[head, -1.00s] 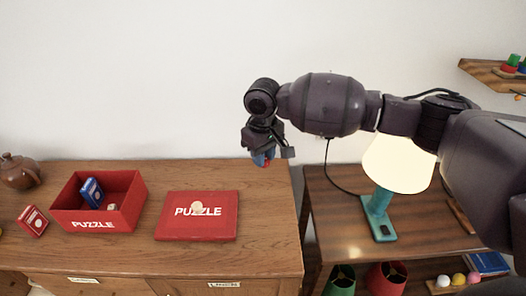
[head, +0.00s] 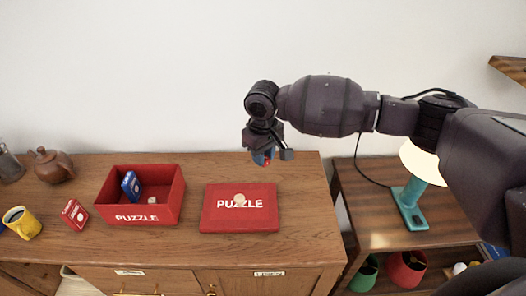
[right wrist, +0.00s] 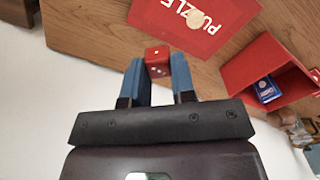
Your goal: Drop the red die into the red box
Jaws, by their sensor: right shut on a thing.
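The red die (right wrist: 157,62) is held between the blue fingertips of my right gripper (right wrist: 158,75), which is shut on it. The red box (head: 152,210), marked PUZZLE, is open and stands to the left of the gripper. It holds a blue card pack (head: 131,186) and a small pale die (head: 152,200). The red box also shows at the right of the right wrist view (right wrist: 244,75). My left gripper is not in view.
The flat red PUZZLE lid (head: 215,215) lies right of the box with a round pale object (head: 240,200) on it. A red card pack (head: 75,214), yellow mug (head: 24,224) and brown teapot (head: 52,165) stand left. A lamp (head: 412,200) stands on the right table.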

